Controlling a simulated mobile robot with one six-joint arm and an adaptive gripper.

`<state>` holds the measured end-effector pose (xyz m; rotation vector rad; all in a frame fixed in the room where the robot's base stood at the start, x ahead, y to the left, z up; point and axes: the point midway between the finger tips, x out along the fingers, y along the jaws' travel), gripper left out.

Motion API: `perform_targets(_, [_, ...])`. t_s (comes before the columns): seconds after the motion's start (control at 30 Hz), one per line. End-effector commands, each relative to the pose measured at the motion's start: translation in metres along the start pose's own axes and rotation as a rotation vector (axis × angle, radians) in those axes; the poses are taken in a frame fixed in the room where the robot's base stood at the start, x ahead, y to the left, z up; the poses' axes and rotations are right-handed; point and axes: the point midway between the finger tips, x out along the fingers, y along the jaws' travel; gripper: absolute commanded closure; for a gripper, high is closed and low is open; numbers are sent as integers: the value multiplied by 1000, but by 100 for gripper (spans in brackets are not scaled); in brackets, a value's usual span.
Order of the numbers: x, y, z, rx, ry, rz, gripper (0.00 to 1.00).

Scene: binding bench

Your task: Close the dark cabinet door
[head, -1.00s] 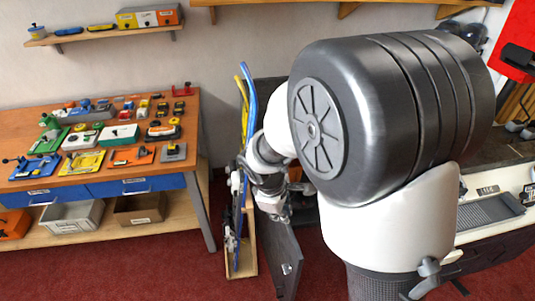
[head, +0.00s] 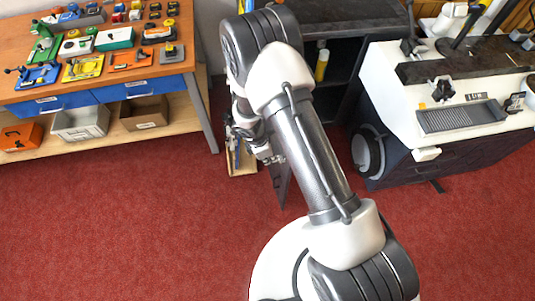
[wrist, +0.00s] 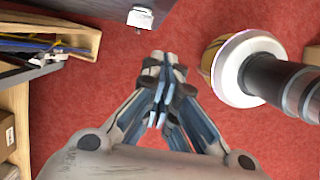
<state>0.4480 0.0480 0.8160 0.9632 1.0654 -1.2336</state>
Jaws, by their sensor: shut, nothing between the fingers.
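The dark cabinet (head: 355,18) stands at the back, its front open on a shelved interior. Its dark door (head: 284,185) stands open, sticking out toward me, partly hidden behind my arm. In the wrist view the door (wrist: 95,8) crosses the top edge, with a pale metal handle (wrist: 141,17) near its end. My gripper (head: 270,158) is beside the door in the head view, mostly hidden by my own arm. In the wrist view my gripper (wrist: 165,62) is shut and empty, its fingertips a little short of the handle, with red floor showing between.
A wooden bin (head: 243,168) with long blue and yellow things stands just left of the door. A workbench (head: 205,110) is at the left. A white machine (head: 385,80) stands right of the cabinet. The red carpet (head: 120,230) in front is clear.

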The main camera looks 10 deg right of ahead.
Motion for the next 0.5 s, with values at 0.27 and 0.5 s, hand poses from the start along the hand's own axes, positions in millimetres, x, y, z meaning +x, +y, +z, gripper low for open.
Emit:
perform_targets(0.27, [40, 0, 19, 6, 0, 0, 100])
perform_targets(0.5, [43, 0, 38, 3, 0, 0, 100])
